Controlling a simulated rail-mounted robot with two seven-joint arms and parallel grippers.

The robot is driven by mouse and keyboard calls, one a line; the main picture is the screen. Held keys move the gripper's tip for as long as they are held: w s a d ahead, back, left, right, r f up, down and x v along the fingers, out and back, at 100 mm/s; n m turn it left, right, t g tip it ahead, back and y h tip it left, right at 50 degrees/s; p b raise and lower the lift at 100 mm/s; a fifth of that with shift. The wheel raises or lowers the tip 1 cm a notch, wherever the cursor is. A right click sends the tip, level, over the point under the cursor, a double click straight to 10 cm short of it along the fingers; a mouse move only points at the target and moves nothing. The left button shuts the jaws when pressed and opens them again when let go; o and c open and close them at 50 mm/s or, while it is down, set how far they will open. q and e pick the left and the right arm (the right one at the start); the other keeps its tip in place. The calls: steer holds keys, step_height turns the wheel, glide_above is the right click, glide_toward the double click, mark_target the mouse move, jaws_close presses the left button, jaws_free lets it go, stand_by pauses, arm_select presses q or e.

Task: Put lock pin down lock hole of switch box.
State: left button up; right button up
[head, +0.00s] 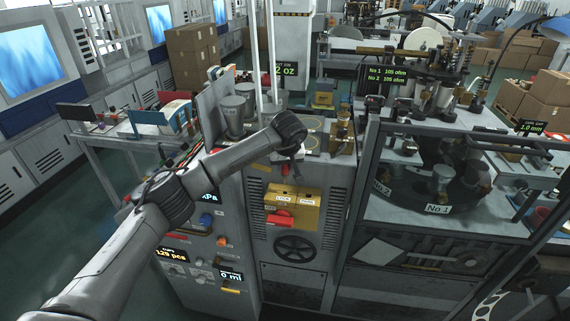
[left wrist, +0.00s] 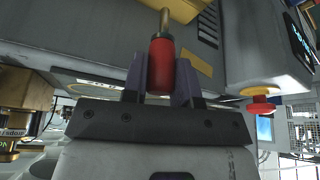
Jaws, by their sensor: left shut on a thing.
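The yellow switch box (head: 292,205) with two white labels, one reading LOCK, sits on the front of the grey machine in the head view. A red lever-like part (head: 279,217) shows at its lower left. My left gripper (head: 294,168) hangs just above the box, in front of the machine's top edge. In the left wrist view my left gripper (left wrist: 160,85) is shut on the lock pin (left wrist: 162,66), by its red handle, with the brass shaft pointing away from the gripper. The pin is hard to make out in the head view. I cannot make out the lock hole. My right gripper is not in view.
A black handwheel (head: 295,248) sits below the switch box. A glass-fronted machine with a round table (head: 440,200) stands to the right. A red and yellow button (left wrist: 260,92) shows in the left wrist view. Metal cups (head: 234,115) stand on the machine top.

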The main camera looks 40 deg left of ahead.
mark_target(286, 176)
arm_select(q)
steer(key=shift+f+b, duration=1.4)
steer(key=shift+f, duration=1.85)
steer(key=o, duration=1)
steer(key=v, duration=1.3)
steer(key=shift+r, duration=0.4)
